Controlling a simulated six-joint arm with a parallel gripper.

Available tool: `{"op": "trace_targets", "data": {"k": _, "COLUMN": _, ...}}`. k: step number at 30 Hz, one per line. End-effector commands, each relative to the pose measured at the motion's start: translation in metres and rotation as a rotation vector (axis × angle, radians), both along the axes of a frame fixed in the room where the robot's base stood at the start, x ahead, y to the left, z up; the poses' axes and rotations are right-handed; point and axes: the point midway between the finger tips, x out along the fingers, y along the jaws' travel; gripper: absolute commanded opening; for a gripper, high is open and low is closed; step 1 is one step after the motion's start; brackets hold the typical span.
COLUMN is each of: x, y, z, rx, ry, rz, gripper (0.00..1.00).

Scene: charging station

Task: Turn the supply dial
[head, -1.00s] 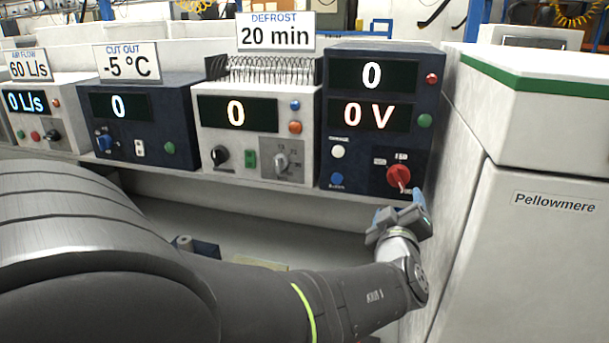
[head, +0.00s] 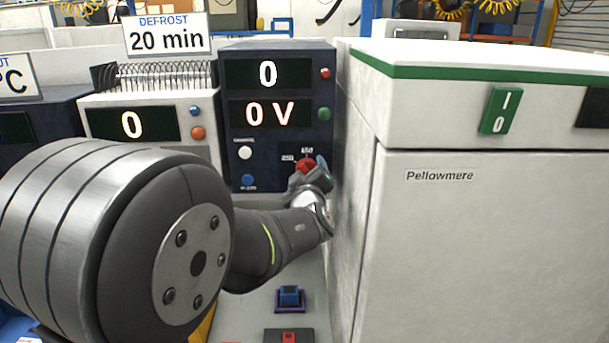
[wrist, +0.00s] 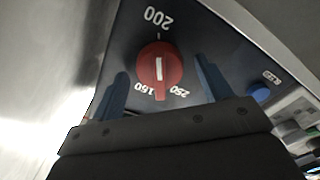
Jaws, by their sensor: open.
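The red supply dial (head: 305,165) is on the lower right of the dark blue unit (head: 232,133), whose displays read 0 and 0 V. In the wrist view the dial (wrist: 146,70) has a white line running up and down the picture, with numbers around it, including 200 at the top. Its red grip sticks out at the bottom. My gripper (head: 312,172) is at the dial in the head view and partly covers it. In the wrist view my gripper (wrist: 161,66) is open, its two blue fingers apart on either side of the dial. I cannot tell whether they touch it.
A large white cabinet (head: 450,250) marked Pellowmere stands close to the right of the dial, with a green 1/0 switch (head: 500,111). A white DEFROST unit (head: 150,97) is on the left. A blue button (wrist: 260,92) is near the right finger in the wrist view.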

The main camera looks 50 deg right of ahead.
Motion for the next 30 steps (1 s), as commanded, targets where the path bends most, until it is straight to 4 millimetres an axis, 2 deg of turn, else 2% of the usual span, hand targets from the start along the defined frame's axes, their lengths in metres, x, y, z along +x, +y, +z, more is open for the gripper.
{"op": "trace_targets", "data": {"k": 2, "x": -0.0001, "y": 0.0001, "z": 0.0, "rx": 0.0, "ry": 0.0, "rz": 0.0, "gripper": 0.71}}
{"op": "trace_targets", "data": {"k": 9, "x": -0.0002, "y": 0.0003, "z": 0.0001, "rx": 0.0, "ry": 0.0, "rz": 0.0, "gripper": 0.27}}
{"op": "trace_targets", "data": {"k": 16, "x": -0.0002, "y": 0.0003, "z": -0.0001, "rx": -0.038, "ry": 0.038, "rz": 0.0, "gripper": 0.27}}
{"op": "trace_targets", "data": {"k": 30, "x": 0.0001, "y": 0.0004, "z": -0.0004, "rx": -0.285, "ry": 0.285, "rz": 0.001, "gripper": 0.27}}
